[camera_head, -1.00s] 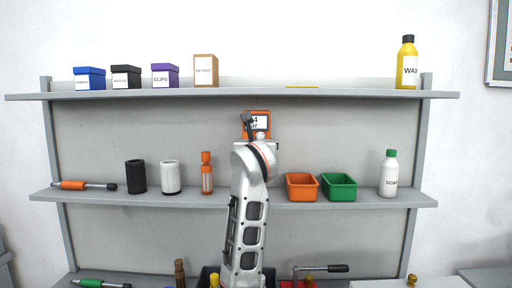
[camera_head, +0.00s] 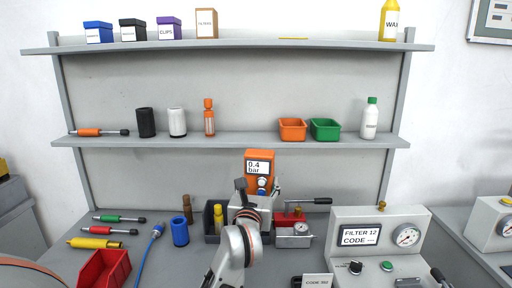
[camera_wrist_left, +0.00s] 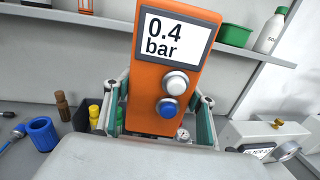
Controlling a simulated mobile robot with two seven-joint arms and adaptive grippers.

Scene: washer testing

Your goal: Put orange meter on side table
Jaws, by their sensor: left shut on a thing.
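The orange meter (camera_head: 259,168) has a screen reading "0.4 bar" and stands upright in my left gripper (camera_head: 256,196). In the left wrist view the meter (camera_wrist_left: 172,62) fills the middle, with one white and one blue button. The left gripper's fingers (camera_wrist_left: 160,115) are shut on its two sides. The meter is held in front of the shelf rack, below the middle shelf and above the workbench. A grey surface (camera_head: 20,215) shows at the far left and another (camera_head: 462,232) at the right; I cannot tell which is the side table. My right gripper is not in view.
The workbench (camera_head: 180,262) holds a red bin (camera_head: 104,269), a blue cylinder (camera_head: 180,231), green and yellow tools, a dark bin, a red-and-grey gauge device (camera_head: 294,229) and a filter test box (camera_head: 372,262). The middle shelf (camera_head: 240,141) carries bottles and bins.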

